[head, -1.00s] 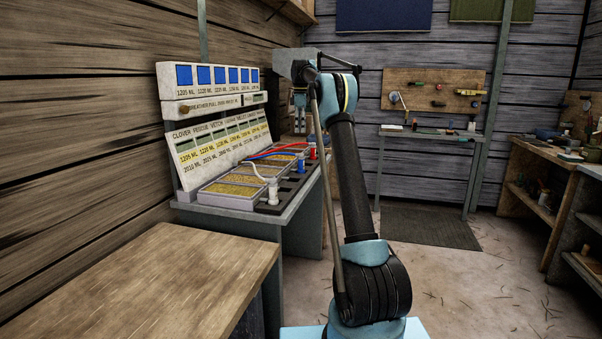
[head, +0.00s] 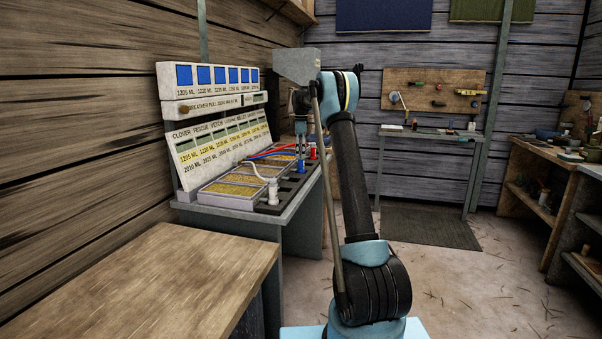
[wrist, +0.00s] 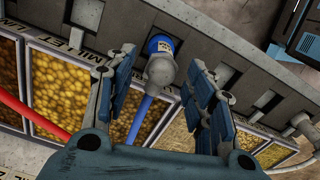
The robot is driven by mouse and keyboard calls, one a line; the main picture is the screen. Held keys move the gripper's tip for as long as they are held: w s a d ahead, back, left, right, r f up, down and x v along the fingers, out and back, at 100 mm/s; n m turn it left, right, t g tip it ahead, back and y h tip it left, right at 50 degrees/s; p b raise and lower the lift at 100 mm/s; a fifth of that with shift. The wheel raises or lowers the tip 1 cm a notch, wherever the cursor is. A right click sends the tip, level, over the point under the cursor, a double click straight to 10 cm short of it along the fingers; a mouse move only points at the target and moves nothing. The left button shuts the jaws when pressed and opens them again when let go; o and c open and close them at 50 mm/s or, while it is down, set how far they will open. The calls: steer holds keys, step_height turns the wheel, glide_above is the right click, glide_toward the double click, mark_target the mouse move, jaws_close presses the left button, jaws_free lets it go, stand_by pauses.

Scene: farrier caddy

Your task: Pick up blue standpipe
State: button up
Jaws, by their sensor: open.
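The blue standpipe (head: 301,165) stands upright in the dark slotted rail along the front of the bench with grain trays. In the wrist view its blue top (wrist: 161,44) and grey elbow (wrist: 160,70) show, with a blue hose (wrist: 140,120) running from it. My gripper (head: 301,150) is just above it in the head view. In the wrist view my open gripper (wrist: 163,62) has one finger on each side of the standpipe, with visible gaps. Whether the fingers reach down to its grasping height is hard to tell.
A red standpipe (head: 313,151) stands just behind and a white standpipe (head: 273,190) in front on the same rail. Hoses cross the grain trays (head: 232,190). A sloped label panel (head: 222,150) rises behind the trays. A bare wooden table (head: 150,275) is at front left.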

steer(key=shift+f, duration=1.55)
jaws_close()
steer(key=shift+r, duration=0.15)
step_height(320, 180, up, 10)
steer(key=shift+f, duration=0.1)
steer(key=c, duration=1.1)
jaws_free()
jaws_close()
